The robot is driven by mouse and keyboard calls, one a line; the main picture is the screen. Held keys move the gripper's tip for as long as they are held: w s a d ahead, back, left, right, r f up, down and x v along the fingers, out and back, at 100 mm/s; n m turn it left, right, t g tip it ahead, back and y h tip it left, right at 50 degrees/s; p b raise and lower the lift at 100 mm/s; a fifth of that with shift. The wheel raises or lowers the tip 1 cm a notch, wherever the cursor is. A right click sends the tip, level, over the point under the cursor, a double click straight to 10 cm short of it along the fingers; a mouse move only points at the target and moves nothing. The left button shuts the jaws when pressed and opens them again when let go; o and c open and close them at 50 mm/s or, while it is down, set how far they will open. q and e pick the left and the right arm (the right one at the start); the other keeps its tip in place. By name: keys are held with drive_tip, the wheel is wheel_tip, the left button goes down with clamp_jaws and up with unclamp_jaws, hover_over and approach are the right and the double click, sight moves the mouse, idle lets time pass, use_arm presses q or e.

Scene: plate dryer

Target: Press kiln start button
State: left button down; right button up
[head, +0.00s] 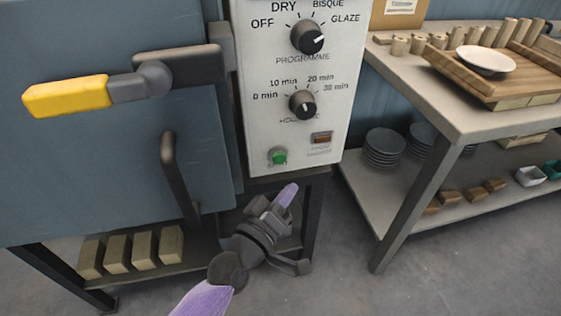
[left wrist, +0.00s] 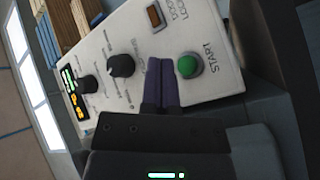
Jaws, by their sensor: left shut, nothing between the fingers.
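The green start button (head: 279,157) sits at the lower left of the kiln's white control panel (head: 322,95). It also shows in the left wrist view (left wrist: 188,66), beside the word START. My left gripper (head: 287,192) is shut and empty, its purple fingertips just below the panel's lower edge in the head view. In the left wrist view the shut fingers (left wrist: 159,75) appear beside the button, apart from it in the picture. I cannot tell how far the tips are from the panel. My right gripper is not in view.
The kiln door has a yellow-ended latch lever (head: 66,96) and a dark handle (head: 178,175). Two knobs sit above the button, with a small amber indicator (head: 321,138) to its right. A worktable (head: 432,98) stands at right. Bricks (head: 130,252) lie under the kiln.

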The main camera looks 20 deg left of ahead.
sight(279, 157)
use_arm(q)
drive_tip(key=w+a, duration=0.1)
drive_tip(key=w, duration=0.1)
drive_tip(key=w+a+b, duration=0.1)
drive_tip(key=w+a, duration=0.1)
drive_tip(key=shift+w+b, duration=0.2)
drive_tip(key=shift+b, duration=0.1)
idle(0.8)
idle(0.6)
idle(0.4)
drive_tip(key=shift+w+a, duration=0.25)
drive_tip(key=shift+w, duration=0.1)
